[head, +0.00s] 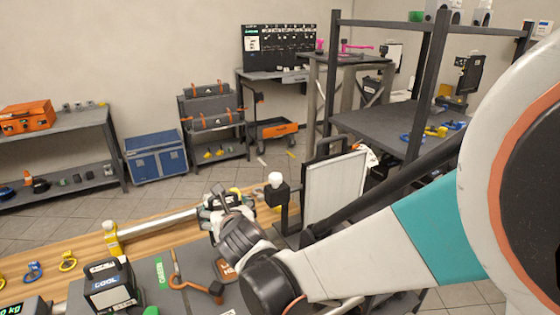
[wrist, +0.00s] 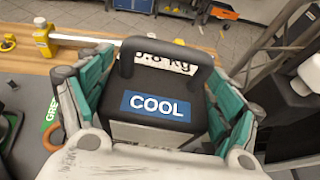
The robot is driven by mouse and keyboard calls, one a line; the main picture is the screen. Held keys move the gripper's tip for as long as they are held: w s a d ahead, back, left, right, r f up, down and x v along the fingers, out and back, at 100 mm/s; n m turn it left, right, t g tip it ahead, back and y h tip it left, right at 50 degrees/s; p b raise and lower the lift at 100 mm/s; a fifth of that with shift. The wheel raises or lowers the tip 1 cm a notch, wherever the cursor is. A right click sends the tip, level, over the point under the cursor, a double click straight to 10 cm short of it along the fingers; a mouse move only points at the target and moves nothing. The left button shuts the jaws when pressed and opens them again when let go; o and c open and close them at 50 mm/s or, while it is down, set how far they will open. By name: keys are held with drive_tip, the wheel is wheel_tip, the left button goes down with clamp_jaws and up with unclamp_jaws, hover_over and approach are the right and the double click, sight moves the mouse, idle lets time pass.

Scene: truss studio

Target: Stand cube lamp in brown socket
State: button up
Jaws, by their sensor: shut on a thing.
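My gripper (head: 224,204) is shut on a black-topped box with a handle and a blue COOL label (wrist: 157,106); it looks like the cube lamp. Teal-padded fingers press on both its sides in the wrist view. In the head view the held box is mostly hidden by my wrist and fingers. A similar COOL box (head: 110,287) stands upright on the grey bench top at the lower left. A brown patch with pale lettering (head: 225,268) lies on the bench close to my wrist, partly covered; I cannot tell whether it marks the brown socket.
A green label (head: 160,272) and an orange hook tool (head: 190,285) lie left of my wrist. A metal bar (head: 158,227) runs from a yellow bracket (head: 110,238) along the wooden strip. A black post with a white knob (head: 276,190) and a framed panel (head: 334,188) stand right of my gripper.

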drive_tip(key=shift+f+b, duration=3)
drive_tip(key=shift+f, duration=1)
drive_tip(key=shift+d, duration=0.1)
drive_tip(key=shift+f, duration=0.1)
drive_tip(key=o, duration=2)
drive_tip(key=shift+s, duration=0.1)
